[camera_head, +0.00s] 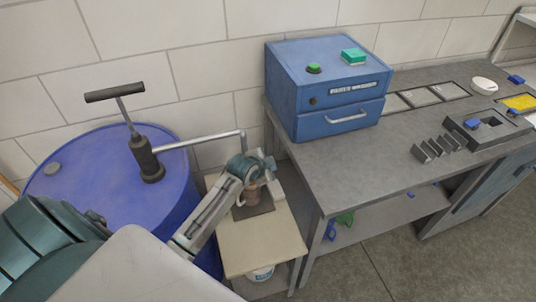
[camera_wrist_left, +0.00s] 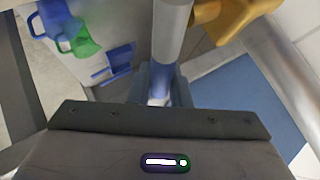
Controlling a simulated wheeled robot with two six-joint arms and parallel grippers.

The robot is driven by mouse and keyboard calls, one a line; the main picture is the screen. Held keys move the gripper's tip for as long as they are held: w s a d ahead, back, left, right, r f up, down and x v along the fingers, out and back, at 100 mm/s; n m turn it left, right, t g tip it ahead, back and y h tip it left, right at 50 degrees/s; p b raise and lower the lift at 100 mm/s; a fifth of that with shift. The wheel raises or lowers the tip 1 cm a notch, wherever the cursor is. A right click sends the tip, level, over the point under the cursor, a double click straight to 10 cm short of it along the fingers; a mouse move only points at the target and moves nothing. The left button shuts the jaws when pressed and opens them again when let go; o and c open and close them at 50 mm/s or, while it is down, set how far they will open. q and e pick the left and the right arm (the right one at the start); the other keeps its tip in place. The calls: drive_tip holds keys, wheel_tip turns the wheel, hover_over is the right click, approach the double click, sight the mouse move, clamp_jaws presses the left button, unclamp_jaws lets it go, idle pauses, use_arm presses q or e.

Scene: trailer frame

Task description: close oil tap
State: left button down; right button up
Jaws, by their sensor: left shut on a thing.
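A blue oil drum (camera_head: 115,185) stands at the left in the head view, with a black-handled hand pump (camera_head: 145,155) on its lid. A thin grey pipe (camera_head: 200,140) runs right from the pump and bends down at its end. My left gripper (camera_head: 258,166) is at this downturned end and hides much of it. In the left wrist view my left gripper (camera_wrist_left: 160,85) is shut around a grey cylindrical part (camera_wrist_left: 172,30), apparently the oil tap; its handle is not clear. A brown jug (camera_head: 246,191) is below the gripper. My right gripper is not in view.
The jug stands on a dark mat on a small pale table (camera_head: 262,245). A grey workbench (camera_head: 350,165) to the right carries a blue cabinet (camera_head: 328,90). Blue and green jugs (camera_head: 345,218) sit on its lower shelf. A tiled wall is behind.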

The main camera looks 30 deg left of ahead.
use_arm(q)
drive_tip(key=shift+f+m+g+y+p, duration=0.3)
drive_tip(key=shift+f+g+p, duration=0.1)
drive_tip(key=shift+g+p, duration=0.4)
drive_tip(key=shift+f+p, duration=0.3)
drive_tip(key=shift+p, duration=0.1)
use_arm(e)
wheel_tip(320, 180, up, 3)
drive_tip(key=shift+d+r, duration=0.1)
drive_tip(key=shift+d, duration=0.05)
use_arm(q)
drive_tip(key=shift+f, duration=0.1)
drive_tip(key=c, duration=1.3)
unclamp_jaws()
drive_tip(key=shift+c, duration=0.2)
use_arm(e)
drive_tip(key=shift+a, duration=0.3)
